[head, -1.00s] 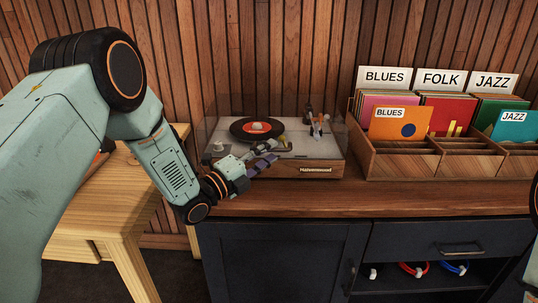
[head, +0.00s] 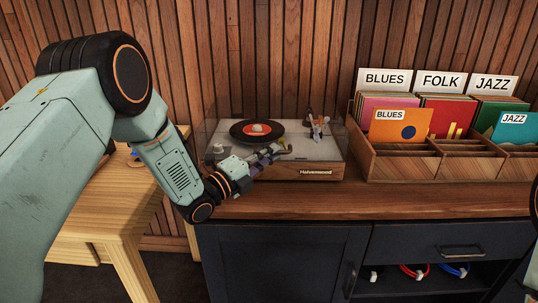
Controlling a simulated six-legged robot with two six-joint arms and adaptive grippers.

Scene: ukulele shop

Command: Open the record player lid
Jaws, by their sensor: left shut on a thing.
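The record player (head: 310,172) stands on the wooden counter, with a wooden front and a pale top. A black record with an orange label (head: 258,130) lies on it. Its clear lid (head: 213,127) is hard to make out; its faint outline looks low over the deck. My left gripper (head: 272,152) is at the front of the player, left of the middle. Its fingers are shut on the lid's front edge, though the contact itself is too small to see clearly. My right gripper is out of view.
A wooden record crate (head: 400,160) with BLUES, FOLK and JAZZ signs stands close to the right of the player. The counter front (head: 300,205) is clear. A light wooden table (head: 100,215) stands at the left. Slatted wall rises behind.

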